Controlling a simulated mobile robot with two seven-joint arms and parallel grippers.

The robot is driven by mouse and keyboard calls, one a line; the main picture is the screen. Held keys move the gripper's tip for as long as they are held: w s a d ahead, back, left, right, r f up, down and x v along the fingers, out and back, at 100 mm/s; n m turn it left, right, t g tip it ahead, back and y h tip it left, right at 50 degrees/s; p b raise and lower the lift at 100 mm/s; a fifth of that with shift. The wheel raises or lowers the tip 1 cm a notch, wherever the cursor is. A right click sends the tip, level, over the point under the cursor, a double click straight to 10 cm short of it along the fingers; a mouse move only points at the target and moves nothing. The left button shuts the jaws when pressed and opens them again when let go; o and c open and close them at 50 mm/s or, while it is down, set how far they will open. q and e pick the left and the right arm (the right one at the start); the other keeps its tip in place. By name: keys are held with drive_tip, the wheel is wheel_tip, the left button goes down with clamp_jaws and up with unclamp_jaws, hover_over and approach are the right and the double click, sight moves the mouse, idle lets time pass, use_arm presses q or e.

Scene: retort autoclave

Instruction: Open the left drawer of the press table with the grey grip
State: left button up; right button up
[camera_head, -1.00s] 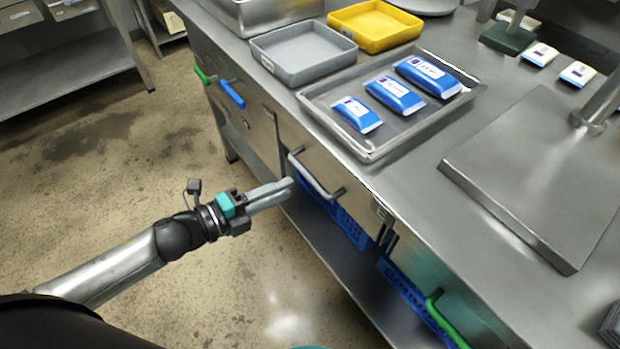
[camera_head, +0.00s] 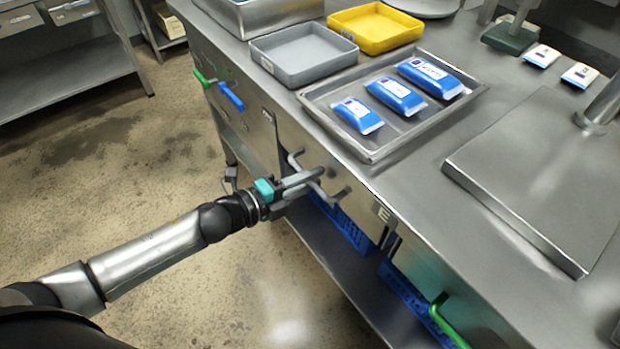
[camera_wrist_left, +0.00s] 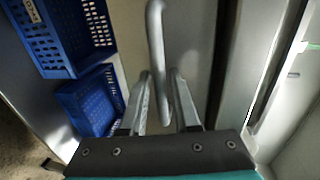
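The grey grip (camera_head: 296,161) is a bent bar on the front of the left drawer (camera_head: 312,150) of the press table. The drawer front sits flush with the table. My left gripper (camera_head: 318,177) reaches the grip from the left. In the left wrist view the grey grip (camera_wrist_left: 156,45) passes between the two fingers of my left gripper (camera_wrist_left: 160,75). The fingers stand apart, one on each side of the bar, with small gaps showing. In the head view the fingers hide the middle of the grip. My right gripper is out of view.
A steel tray (camera_head: 370,153) with blue packs stands on the press table (camera_head: 430,130), near grey (camera_head: 300,75) and yellow (camera_head: 350,45) bins. Green (camera_head: 440,322) and blue (camera_head: 231,97) grips lie along the front. Blue crates (camera_head: 352,232) sit below. The floor left is clear.

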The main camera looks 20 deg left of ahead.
use_arm(q)
drive_tip(key=shift+c, duration=0.4)
clamp_jaws()
idle(0.9)
